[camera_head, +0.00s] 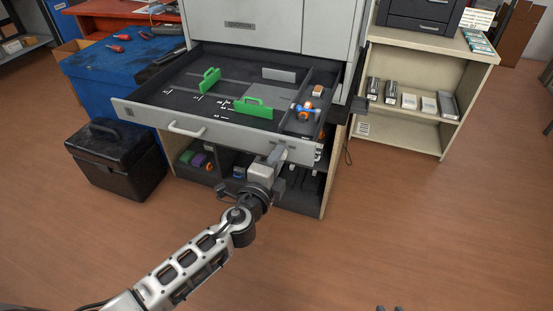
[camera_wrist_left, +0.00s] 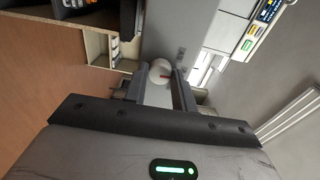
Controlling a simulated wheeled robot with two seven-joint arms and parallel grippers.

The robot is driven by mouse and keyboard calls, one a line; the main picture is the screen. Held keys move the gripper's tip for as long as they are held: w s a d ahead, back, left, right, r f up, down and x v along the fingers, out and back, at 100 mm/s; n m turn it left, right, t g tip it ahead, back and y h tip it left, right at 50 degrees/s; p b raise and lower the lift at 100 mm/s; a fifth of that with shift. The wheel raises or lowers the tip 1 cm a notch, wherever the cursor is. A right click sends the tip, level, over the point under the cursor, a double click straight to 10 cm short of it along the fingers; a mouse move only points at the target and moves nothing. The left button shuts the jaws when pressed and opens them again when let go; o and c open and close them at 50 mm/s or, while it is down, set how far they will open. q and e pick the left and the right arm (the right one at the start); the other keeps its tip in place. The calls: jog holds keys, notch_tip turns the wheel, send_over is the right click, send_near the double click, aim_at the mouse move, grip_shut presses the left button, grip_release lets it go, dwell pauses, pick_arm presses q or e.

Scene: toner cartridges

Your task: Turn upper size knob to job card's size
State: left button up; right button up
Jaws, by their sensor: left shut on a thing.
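The grey paper drawer (camera_head: 225,140) is pulled out of the printer, with green paper guides (camera_head: 254,108) and white size marks inside. My left gripper (camera_head: 279,156) is at the right part of the drawer's front panel. In the left wrist view, a round white knob (camera_wrist_left: 160,72) with a small red mark sits between the fingers of my left gripper (camera_wrist_left: 158,82), which is shut on it. In the head view the gripper hides the knob.
A black case (camera_head: 115,165) stands on the floor at left, near a blue bench (camera_head: 115,85). A shelf unit (camera_head: 440,135) with cartridges stands at right. An orange and blue item (camera_head: 305,112) lies in the drawer's right compartment. The floor in front is clear.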

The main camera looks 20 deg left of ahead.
pick_arm(q)
jog(key=shift+m, duration=0.4)
jog(key=o, duration=1)
jog(key=shift+s+a+r+b, duration=0.15)
jog(key=shift+s+b, duration=0.35)
jog(key=shift+s, duration=2.15)
jog(key=shift+s+a+r+b, duration=0.15)
jog(key=shift+s+b, duration=0.3)
jog(key=shift+s, duration=2.2)
jog(key=shift+s+a+b, duration=0.25)
jog(key=shift+s+b, duration=0.25)
jog(key=shift+s, duration=2.15)
